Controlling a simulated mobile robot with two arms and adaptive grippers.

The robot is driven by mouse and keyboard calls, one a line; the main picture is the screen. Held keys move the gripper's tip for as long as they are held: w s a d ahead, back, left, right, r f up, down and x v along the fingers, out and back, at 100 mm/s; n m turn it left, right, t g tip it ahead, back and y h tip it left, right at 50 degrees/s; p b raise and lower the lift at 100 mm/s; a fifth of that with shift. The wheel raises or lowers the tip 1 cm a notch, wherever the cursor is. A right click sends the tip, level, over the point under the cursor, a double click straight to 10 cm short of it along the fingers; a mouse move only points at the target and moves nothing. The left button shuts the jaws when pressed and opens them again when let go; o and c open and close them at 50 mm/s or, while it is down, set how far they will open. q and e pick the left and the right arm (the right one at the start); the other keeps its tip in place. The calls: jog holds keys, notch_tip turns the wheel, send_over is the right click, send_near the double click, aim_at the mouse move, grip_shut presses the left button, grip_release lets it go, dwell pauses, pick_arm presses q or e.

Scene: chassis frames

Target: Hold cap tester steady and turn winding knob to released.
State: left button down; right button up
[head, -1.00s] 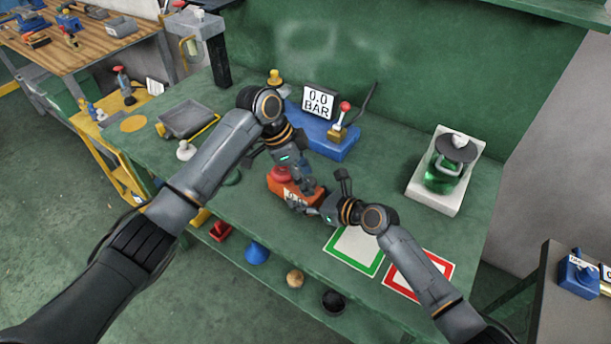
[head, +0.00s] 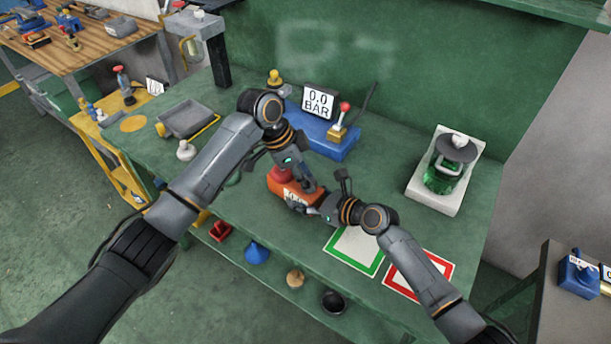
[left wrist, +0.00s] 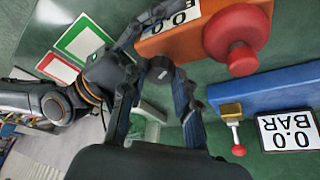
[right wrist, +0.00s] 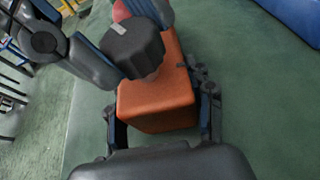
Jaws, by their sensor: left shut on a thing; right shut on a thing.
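The cap tester is an orange box (head: 280,188) with a red mushroom-shaped top (head: 281,173), on the green bench. Its white 0.0 display (left wrist: 180,17) shows in the left wrist view. The winding knob is black and ribbed (right wrist: 132,46), on one side of the box. My left gripper (left wrist: 155,88) is shut on the knob, with a finger on either side. My right gripper (right wrist: 160,108) is shut on the orange body (right wrist: 157,100), its fingers on opposite sides. In the head view the grippers partly hide the box and knob.
Behind the tester stands a blue unit (head: 325,137) with a 0.0 BAR display (head: 318,101) and red-topped lever (head: 344,108). A green vessel on a white base (head: 430,198) stands right. Green-framed (head: 345,262) and red-framed (head: 391,287) squares lie near the front edge. A grey tray (head: 187,119) is left.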

pick_arm(q)
jog(key=n, duration=0.2)
jog(key=n+t, duration=0.1)
jog(key=n, duration=0.1)
jog(key=n+t, duration=0.1)
jog(key=shift+s+d+n+y, duration=0.15)
jog(key=shift+s+n+y, duration=0.15)
jog(key=shift+n+y, duration=0.1)
jog(key=n+t+y, duration=0.1)
jog(key=n, duration=0.4)
jog(key=shift+s+d+n, duration=0.1)
jog(key=shift+n, duration=0.2)
jog(key=shift+y, duration=0.3)
jog(key=c, duration=1)
grip_release()
jog(key=shift+t, duration=0.3)
jog(key=v, duration=1.2)
